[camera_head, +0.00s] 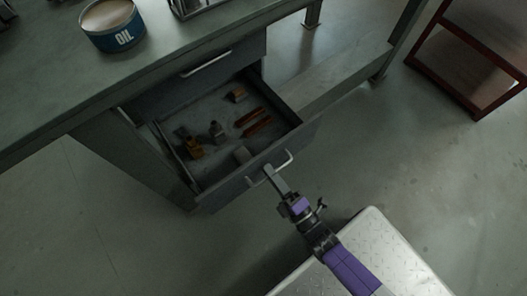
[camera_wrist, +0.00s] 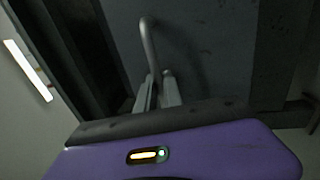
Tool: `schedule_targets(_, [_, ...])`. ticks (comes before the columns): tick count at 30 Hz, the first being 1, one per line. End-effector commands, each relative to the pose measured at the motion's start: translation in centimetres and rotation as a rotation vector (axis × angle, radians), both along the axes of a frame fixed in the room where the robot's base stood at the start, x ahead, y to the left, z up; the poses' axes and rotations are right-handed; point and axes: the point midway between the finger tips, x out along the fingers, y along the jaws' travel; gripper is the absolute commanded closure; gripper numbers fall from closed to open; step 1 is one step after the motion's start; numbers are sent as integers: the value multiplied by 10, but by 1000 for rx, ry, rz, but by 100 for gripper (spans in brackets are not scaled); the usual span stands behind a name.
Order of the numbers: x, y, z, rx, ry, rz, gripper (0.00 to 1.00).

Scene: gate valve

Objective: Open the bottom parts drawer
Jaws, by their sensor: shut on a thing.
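The bottom parts drawer (camera_head: 225,140) stands pulled well out under the workbench in the head view, its inside showing. In the wrist view the fingers (camera_wrist: 157,88) close around the handle's near end.
A drawer above (camera_head: 205,75) is closed. An oil can (camera_head: 112,25) stands on the bench top (camera_head: 50,85). A red-framed rack (camera_head: 470,60) stands at the far right. The floor (camera_head: 400,150) between bench and rack is clear.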

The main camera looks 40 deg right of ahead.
Motion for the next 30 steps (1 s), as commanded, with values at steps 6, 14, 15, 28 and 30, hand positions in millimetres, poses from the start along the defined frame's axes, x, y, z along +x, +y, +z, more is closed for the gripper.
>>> schedule_targets(6, [-12, 0, -1, 1, 2, 0, 100])
schedule_targets(14, [-14, 0, -1, 1, 2, 0, 100])
schedule_targets(15, [-14, 0, -1, 0, 2, 0, 100])
schedule_targets(28, [-14, 0, -1, 0, 1, 0, 80])
schedule_targets(30, [-14, 0, -1, 0, 1, 0, 80])
